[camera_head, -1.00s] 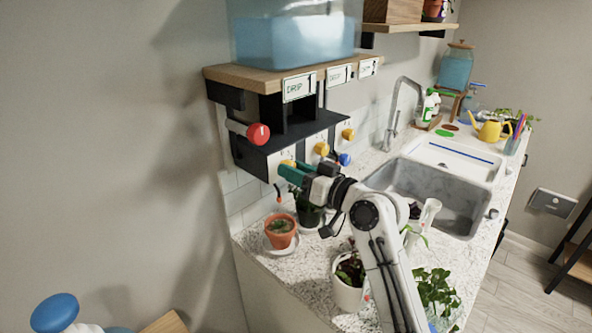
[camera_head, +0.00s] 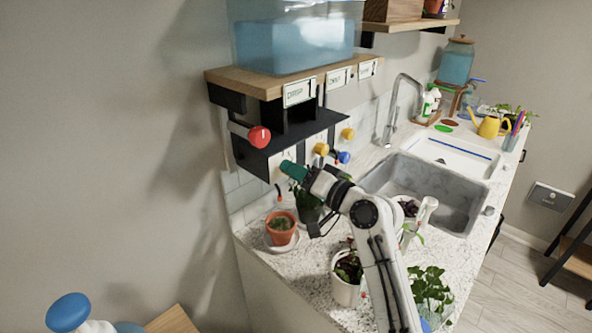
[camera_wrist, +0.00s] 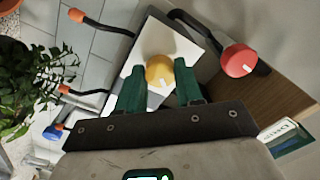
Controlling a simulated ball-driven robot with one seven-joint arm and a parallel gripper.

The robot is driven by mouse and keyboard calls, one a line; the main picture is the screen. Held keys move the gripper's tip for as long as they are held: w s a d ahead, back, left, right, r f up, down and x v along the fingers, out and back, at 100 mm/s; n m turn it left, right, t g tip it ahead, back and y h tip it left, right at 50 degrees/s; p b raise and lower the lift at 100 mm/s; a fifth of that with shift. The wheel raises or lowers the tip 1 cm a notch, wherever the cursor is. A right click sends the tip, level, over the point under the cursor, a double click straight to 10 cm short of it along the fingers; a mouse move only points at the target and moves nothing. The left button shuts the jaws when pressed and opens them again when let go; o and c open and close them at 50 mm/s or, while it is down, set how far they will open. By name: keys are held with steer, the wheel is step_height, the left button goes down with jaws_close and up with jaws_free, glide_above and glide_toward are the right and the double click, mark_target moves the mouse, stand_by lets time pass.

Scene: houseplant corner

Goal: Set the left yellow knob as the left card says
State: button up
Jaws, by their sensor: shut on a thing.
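The left yellow knob (camera_head: 286,167) sits on a white plate under the black shelf; my gripper partly hides it in the head view. In the wrist view the yellow knob (camera_wrist: 160,70) lies between my green fingers, its short white mark toward the picture's bottom. My gripper (camera_wrist: 159,76) is shut on this knob; its green fingers also show in the head view (camera_head: 294,171). The left card (camera_head: 299,90) hangs on the wooden shelf's front edge. It seems to read DRIP, with a dark, nearly upright line at its right.
A red knob (camera_head: 259,136) sticks out at the left; it is also near my fingers in the wrist view (camera_wrist: 238,60). Other yellow knobs (camera_head: 321,149) and a blue knob (camera_head: 344,157) are to the right. Potted plants, including a terracotta pot (camera_head: 281,235), stand below on the counter.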

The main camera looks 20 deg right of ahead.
stand_by(0.4)
steer(key=o, duration=1)
steer(key=shift+o, duration=0.2)
steer(key=b+v, duration=0.2)
steer(key=v, duration=0.9)
steer(key=shift+w, duration=0.1)
steer(key=shift+f, duration=0.1)
